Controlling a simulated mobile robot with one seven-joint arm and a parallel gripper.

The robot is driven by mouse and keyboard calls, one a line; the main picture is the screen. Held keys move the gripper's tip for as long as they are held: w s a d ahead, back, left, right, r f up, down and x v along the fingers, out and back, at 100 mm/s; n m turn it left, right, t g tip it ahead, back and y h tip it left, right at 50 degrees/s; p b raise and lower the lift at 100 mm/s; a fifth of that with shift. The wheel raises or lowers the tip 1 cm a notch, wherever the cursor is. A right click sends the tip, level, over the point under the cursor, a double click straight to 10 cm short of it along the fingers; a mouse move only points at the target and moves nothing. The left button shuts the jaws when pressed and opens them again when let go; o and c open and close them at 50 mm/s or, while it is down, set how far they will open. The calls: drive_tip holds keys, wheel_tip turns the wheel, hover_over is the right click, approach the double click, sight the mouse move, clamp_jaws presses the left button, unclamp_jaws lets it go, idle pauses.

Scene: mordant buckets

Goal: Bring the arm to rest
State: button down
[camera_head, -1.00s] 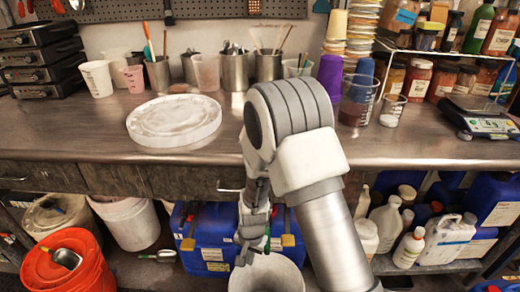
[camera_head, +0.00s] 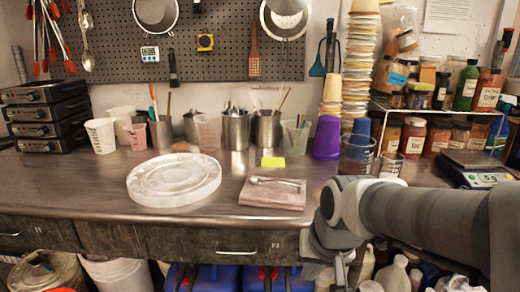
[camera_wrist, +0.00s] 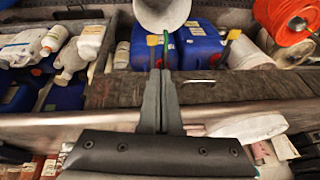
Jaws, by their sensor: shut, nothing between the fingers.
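My arm comes in from the right in the head view, with its wrist over the counter's front edge. My gripper (camera_head: 341,281) hangs down at the lower edge of that view, and its tips are cut off there. In the wrist view my gripper (camera_wrist: 159,76) shows its two dark fingers pressed together with nothing between them. The fingers lie across the view of the counter front. A pale bucket (camera_wrist: 163,14) and blue containers (camera_wrist: 200,50) show beyond the tips. I cannot see the fingers touching anything.
The counter (camera_head: 90,180) holds a round white slab (camera_head: 174,180), a pinkish block (camera_head: 272,194) with a spoon on it, and a yellow note (camera_head: 273,162). Cups and jars line the back. A scale (camera_head: 478,168) stands behind my forearm. An orange bucket (camera_wrist: 290,22) shows in the wrist view.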

drive_tip(key=s+d+r+n+t+h, duration=0.15)
drive_tip(key=s+d+r, duration=0.35)
drive_tip(key=s, duration=0.5)
wheel_tip(320, 180, up, 18)
drive_tip(key=p, duration=1.8)
drive_tip(key=shift+w+r, duration=0.2)
drive_tip(key=shift+a+m+y, duration=0.15)
drive_tip(key=shift+m+y, duration=0.1)
